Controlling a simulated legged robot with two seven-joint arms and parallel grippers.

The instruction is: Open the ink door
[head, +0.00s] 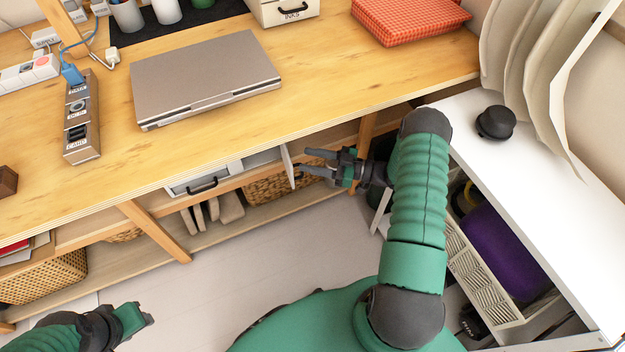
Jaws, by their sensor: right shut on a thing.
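A thin white door panel (287,167) stands out from the white unit under the desk, with an open gap (262,158) to its left. No label shows on it, so I cannot tell whether it is marked for ink. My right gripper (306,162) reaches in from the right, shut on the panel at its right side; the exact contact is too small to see. My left gripper (143,316) is at the lower left, over the floor and away from the door. Its fingers are too unclear to tell whether they are open.
A drawer front with a black handle (203,186) is left of the gap. A wooden desk (330,85) overhangs it, carrying a laptop (205,78) and a box labelled INKS (290,12). A white cart (570,230) stands right. The floor (240,250) between is clear.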

